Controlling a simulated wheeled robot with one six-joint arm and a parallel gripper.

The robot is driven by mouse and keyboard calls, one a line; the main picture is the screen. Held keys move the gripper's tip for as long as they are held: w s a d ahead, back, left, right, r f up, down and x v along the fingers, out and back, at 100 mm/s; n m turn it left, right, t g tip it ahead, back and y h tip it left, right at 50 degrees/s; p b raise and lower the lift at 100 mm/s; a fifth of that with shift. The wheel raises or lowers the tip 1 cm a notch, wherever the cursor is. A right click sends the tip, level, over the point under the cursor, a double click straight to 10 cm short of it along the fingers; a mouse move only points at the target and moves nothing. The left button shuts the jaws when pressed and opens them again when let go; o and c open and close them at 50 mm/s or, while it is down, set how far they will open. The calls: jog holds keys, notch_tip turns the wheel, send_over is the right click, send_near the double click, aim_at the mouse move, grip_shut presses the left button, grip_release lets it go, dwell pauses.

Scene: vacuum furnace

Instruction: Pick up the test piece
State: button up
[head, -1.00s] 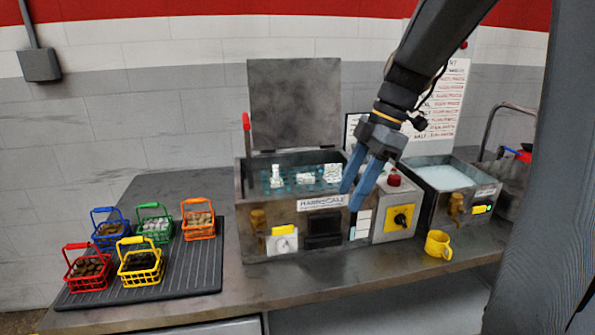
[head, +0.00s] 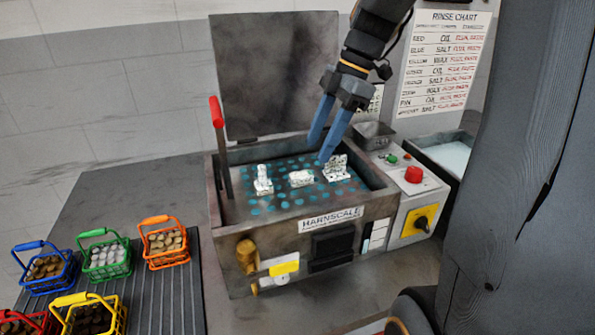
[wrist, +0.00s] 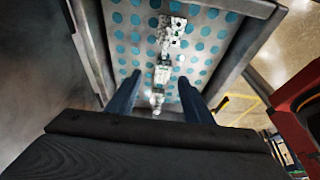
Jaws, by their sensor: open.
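Three small white, speckled pieces stand in a row on the blue-dotted floor of the open furnace box (head: 345,208): a left one (head: 263,181) with an upright post, a low middle one (head: 301,179) and a right one (head: 336,169). I cannot tell which is the test piece. My gripper (head: 320,150) is open and empty, its blue fingers pointing down just above and beside the right piece in the head view. In the wrist view, the pieces line up between and beyond the fingers (wrist: 158,90), overlapping each other, with a speckled one (wrist: 172,32) farthest away.
The furnace's raised lid (head: 272,75) stands behind the box, and a red-handled lever (head: 217,112) rises at its left. A control panel with a red button (head: 413,174) adjoins the right side. Coloured baskets (head: 105,258) stand on a ribbed mat at left.

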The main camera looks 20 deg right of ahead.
aim_at(303, 174)
jog(key=a+f, duration=0.1)
jog(key=a+f+p, duration=0.1)
jog(key=f, duration=0.1)
jog(key=s+a+f+p, duration=0.1)
jog(key=f, duration=0.1)
jog(key=shift+a, duration=0.3)
jog(key=shift+w+a+f+p, duration=0.1)
jog(key=shift+f+p, duration=0.2)
jog(key=shift+f, duration=0.15)
grip_shut()
